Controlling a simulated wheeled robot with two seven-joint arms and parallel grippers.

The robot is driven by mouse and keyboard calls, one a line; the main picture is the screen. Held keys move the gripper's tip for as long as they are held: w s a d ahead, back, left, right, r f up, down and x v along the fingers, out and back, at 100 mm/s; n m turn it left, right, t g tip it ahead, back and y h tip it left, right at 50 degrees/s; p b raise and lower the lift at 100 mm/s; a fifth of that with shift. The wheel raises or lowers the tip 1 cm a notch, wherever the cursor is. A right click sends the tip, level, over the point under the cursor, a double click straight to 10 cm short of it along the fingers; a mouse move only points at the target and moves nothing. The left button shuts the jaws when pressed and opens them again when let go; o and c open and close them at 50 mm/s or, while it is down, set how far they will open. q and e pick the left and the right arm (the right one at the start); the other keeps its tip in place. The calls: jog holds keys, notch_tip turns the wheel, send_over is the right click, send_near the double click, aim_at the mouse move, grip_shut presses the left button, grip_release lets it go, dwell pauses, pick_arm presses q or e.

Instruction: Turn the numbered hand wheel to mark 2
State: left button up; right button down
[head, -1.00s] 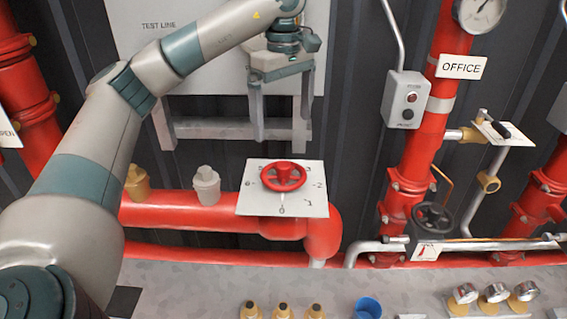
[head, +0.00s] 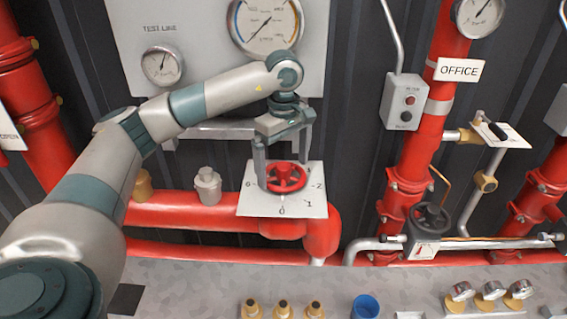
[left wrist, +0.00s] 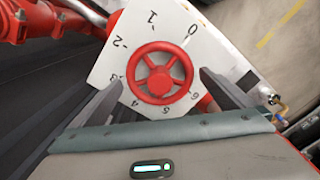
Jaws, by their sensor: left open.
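The red hand wheel (head: 286,178) sits on a white plate (head: 240,208) with numbers around it, on the red pipework. In the head view a pale pointer below the wheel is at the 0, and the 2 is at the plate's right. My left gripper (head: 284,172) is open, pointing down, with its fingers on either side of the wheel. In the left wrist view the wheel (left wrist: 160,74) lies between the two finger tips (left wrist: 158,86), apart from both as far as I can tell. The right gripper is not in view.
A white gauge panel (head: 200,60) stands behind my left arm. Beige and grey caps (head: 207,186) are left of the plate. A black hand wheel (head: 431,217) is at the right. A blue cup (head: 366,307) and brass fittings (head: 283,309) are on the front ledge.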

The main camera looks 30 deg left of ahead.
pick_arm(q)
jog(key=shift+f, duration=0.35)
